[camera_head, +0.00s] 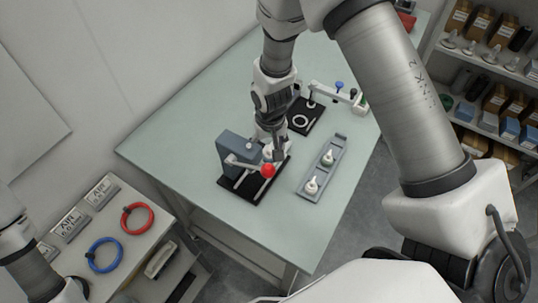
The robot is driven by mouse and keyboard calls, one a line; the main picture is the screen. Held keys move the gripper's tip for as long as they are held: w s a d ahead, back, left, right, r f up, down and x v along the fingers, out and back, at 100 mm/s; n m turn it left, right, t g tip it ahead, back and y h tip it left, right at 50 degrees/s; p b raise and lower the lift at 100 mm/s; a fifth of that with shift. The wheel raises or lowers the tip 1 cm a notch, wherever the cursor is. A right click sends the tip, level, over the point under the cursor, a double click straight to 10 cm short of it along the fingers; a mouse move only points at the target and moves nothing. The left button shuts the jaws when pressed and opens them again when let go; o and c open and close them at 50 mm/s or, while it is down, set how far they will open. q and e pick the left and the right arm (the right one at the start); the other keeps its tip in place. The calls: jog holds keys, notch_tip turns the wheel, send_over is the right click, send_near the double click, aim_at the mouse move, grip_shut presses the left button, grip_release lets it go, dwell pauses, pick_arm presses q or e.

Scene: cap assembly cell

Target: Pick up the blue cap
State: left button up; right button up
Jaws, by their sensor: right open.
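A small blue piece (339,85), which looks like the blue cap, is on a pale holder (335,94) at the far right of the table. My right gripper (272,150) points down over the press-like fixture with a red knob (268,170), nearer the front and left of the blue piece. It is apart from the blue piece. Its jaws are open, though the fingertips are small and partly merge with the fixture. My left arm shows at the lower left edge, and its gripper is out of view.
A grey tray (308,193) with two white bottle-like parts stands right of the fixture. A black plate (293,125) with a white ring lies behind. A side cabinet holds red (137,218) and blue rings (104,255). Shelves (487,65) stand right. The table's left is clear.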

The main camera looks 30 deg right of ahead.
aim_at(269, 150)
notch_tip(269, 150, down, 3)
jog(key=shift+d+f+b, duration=0.15)
jog(key=shift+b, duration=0.25)
jog(key=shift+w+f, duration=0.25)
jog(key=shift+w, duration=0.1)
jog(key=shift+s+r, duration=0.2)
jog(key=shift+s, duration=0.05)
jog(key=c, duration=0.7)
jog(key=shift+c, duration=0.2)
jog(key=shift+w+f, duration=0.1)
